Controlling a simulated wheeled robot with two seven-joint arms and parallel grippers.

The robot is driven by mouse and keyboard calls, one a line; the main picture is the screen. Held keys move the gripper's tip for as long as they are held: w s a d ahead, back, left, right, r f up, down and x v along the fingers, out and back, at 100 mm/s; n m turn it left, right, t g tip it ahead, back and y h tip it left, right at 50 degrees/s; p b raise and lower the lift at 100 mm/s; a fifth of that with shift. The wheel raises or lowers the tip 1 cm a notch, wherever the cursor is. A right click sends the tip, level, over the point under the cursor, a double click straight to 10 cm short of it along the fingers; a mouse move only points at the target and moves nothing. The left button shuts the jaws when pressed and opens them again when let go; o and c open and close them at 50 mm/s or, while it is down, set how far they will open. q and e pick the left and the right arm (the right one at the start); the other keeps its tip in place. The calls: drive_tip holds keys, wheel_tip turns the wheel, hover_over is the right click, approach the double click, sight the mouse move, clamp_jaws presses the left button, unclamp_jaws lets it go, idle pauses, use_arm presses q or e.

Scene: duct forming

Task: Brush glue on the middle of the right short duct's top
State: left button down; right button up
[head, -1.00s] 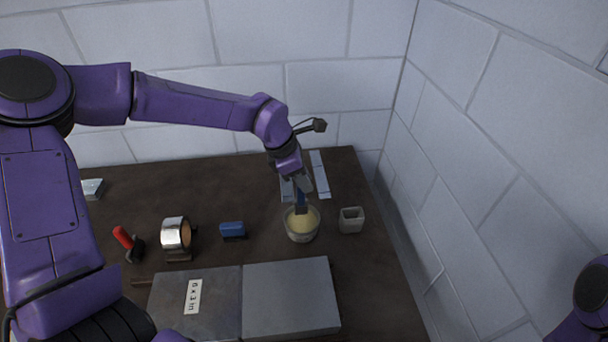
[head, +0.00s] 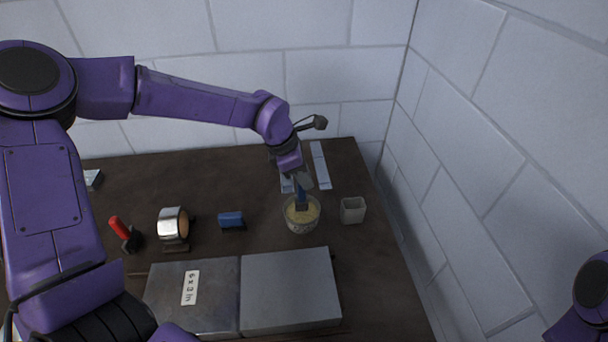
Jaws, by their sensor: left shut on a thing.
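The right short duct (head: 290,290) is a plain grey metal box at the front of the table, its flat top facing up. The left duct (head: 215,305) sits close against it and carries a white size label. My left gripper (head: 302,182) is shut on a brush (head: 301,200) with a blue handle. The brush points down into a clear bowl of pale yellow glue (head: 312,214), behind the right duct. Its bristle tip is at or in the glue; the exact depth is hard to tell. My right gripper is out of view.
Right of the bowl stands a small open grey cup (head: 352,210). To the left are a blue block (head: 231,220), a silver tape roll (head: 172,224) and a red-handled tool (head: 120,229). Pale strips (head: 320,165) lie behind the bowl. Walls stand behind and right.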

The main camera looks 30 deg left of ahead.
use_arm(q)
drive_tip(key=shift+f+b, duration=0.3)
drive_tip(key=shift+f, duration=0.2)
idle(1.2)
wheel_tip(320, 180, up, 7)
drive_tip(key=p, duration=0.6)
idle(0.6)
